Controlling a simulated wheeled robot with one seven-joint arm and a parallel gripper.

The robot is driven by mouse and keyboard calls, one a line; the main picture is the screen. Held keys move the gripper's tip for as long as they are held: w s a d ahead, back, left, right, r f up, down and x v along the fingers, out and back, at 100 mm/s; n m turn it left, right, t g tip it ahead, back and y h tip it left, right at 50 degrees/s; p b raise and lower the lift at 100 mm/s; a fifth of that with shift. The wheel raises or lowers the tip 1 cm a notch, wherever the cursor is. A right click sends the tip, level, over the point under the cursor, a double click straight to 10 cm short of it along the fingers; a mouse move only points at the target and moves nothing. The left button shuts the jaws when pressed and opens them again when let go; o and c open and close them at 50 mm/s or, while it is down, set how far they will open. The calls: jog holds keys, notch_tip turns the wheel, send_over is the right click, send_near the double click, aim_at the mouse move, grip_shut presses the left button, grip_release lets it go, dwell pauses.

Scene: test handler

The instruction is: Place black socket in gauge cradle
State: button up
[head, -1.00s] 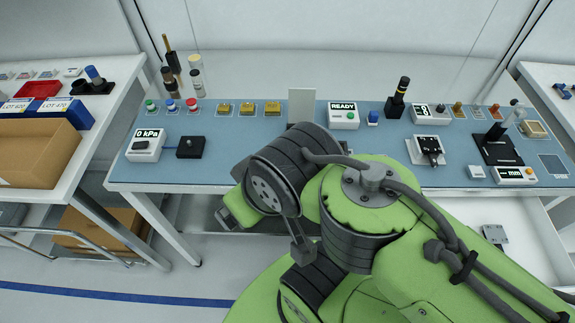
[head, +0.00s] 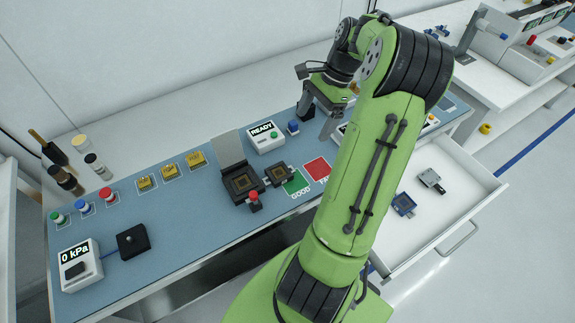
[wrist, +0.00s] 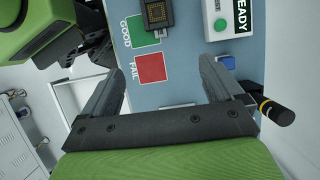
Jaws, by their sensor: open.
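A small black socket (head: 279,174) with a brown-gold centre lies beside the GOOD pad in the head view. It also shows at the top edge of the wrist view (wrist: 156,14), cut off by the frame. My gripper (head: 318,112) is open above the back of the bench, to the right of the socket and apart from it. The gauge cradle is not identifiable now; my arm covers much of the bench's right part.
A larger black fixture (head: 240,184) with a raised lid stands left of the socket. An open drawer (head: 445,205) holds a blue part (head: 404,205).

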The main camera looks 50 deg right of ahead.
aim_at(288, 170)
jog(key=b+x, duration=0.5)
jog(key=x, duration=1.1)
jog(key=shift+a+r+b, duration=0.1)
jog(key=shift+a+b, duration=0.1)
jog(key=shift+b, duration=0.2)
jog(key=shift+r, duration=0.1)
jog(key=c, duration=1.3)
notch_tip(288, 170, up, 10)
jog(key=p, duration=0.3)
jog(key=shift+p, duration=0.4)
